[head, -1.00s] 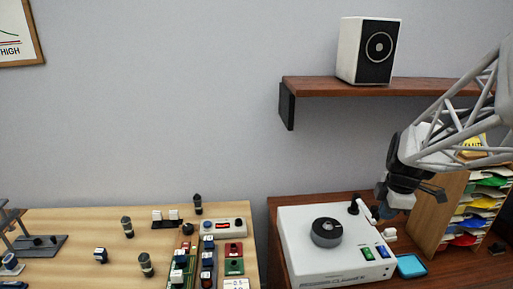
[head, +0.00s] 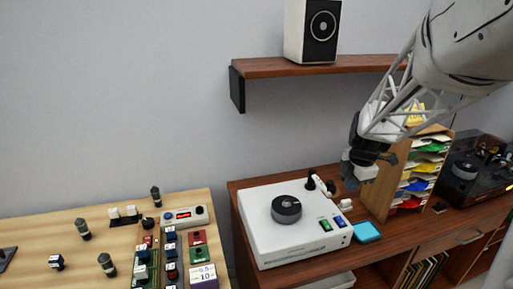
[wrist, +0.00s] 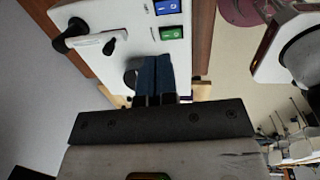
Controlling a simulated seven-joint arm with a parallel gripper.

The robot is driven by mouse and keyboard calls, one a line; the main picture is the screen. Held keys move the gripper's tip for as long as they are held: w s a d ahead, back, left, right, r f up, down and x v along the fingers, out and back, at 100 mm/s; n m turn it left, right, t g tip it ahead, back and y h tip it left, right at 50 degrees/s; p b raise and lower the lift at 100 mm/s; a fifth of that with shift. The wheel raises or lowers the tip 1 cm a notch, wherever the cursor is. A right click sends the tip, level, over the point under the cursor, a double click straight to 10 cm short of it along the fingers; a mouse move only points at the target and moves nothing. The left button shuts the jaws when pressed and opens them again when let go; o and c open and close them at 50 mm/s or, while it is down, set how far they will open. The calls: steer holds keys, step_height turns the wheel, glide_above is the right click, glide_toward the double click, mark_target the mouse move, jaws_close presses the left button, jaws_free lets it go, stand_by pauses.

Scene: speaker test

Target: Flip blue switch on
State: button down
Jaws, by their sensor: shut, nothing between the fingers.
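A blue rocker switch (head: 340,222) sits on the front right corner of a white turntable-like box (head: 262,236), to the right of a green rocker switch (head: 325,224). In the wrist view the blue switch (wrist: 167,7) is at the top edge with white marks, and the green switch (wrist: 171,32) is just below it. I cannot tell the blue switch's position. My gripper (head: 360,181) hangs above and behind the box's right end, apart from the switches. Its blue-grey fingertips (wrist: 155,60) are together and empty in the wrist view.
A black dial (head: 286,209) and a small black-topped arm (head: 313,180) stand on the box. A light-blue square (head: 367,232) lies to its right. A wooden paper sorter (head: 378,192) stands close beside my gripper. A shelf with a speaker (head: 312,30) is above.

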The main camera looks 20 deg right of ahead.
mark_target(339, 217)
steer(key=f, duration=0.4)
steer(key=w+f, duration=0.1)
steer(key=f, duration=0.4)
steer(key=w+f, duration=0.1)
steer(key=f, duration=0.3)
steer(key=shift+f, duration=0.15)
steer(key=shift+f, duration=0.1)
